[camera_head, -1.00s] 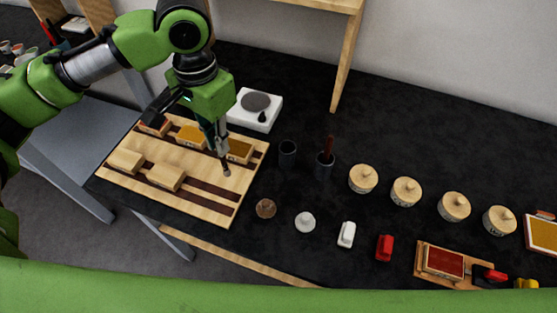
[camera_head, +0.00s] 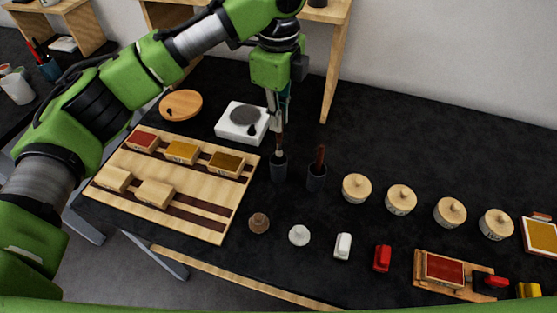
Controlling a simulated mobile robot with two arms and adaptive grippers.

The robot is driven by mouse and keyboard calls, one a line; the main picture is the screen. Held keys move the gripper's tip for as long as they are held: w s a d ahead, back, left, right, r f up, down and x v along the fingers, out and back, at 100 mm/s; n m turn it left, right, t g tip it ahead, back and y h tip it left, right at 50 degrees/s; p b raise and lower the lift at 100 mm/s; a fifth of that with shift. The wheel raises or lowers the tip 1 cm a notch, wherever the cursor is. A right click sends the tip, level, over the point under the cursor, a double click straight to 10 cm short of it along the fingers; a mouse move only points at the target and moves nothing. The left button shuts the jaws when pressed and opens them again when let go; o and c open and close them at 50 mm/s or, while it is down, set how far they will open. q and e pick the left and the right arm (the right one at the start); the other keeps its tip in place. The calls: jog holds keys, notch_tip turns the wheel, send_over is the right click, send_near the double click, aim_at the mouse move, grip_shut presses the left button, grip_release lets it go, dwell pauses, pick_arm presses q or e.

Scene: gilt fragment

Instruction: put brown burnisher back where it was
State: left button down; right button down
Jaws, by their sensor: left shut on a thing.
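My left gripper (camera_head: 279,122) is shut on the brown burnisher (camera_head: 279,144), a thin upright tool. It holds the burnisher over a dark cup (camera_head: 279,172). The burnisher's lower end shows at the cup's mouth; I cannot tell how far inside it is. A second dark cup (camera_head: 316,182) stands just to the right, with a reddish-brown handled tool (camera_head: 319,158) upright in it. My right gripper is not in view.
A wooden rack (camera_head: 205,226) with several blocks lies left of the cups. A white device (camera_head: 234,131) with a grey disc and a round wooden board (camera_head: 181,104) stand behind it. Lidded pots (camera_head: 401,200) line the right. Small knobs and red and white pieces stand in front.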

aim_at(278, 148)
pick_arm(q)
notch_tip(278, 148, down, 8)
jog(key=shift+f+p, duration=0.15)
jog(key=shift+p, duration=0.6)
jog(key=c, duration=2.1)
grip_release()
jog(key=shift+f, duration=0.15)
jog(key=shift+r, duration=0.35)
notch_tip(278, 148, up, 12)
jog(key=b, duration=0.2)
jog(key=shift+f+b, duration=0.15)
jog(key=shift+b, duration=0.15)
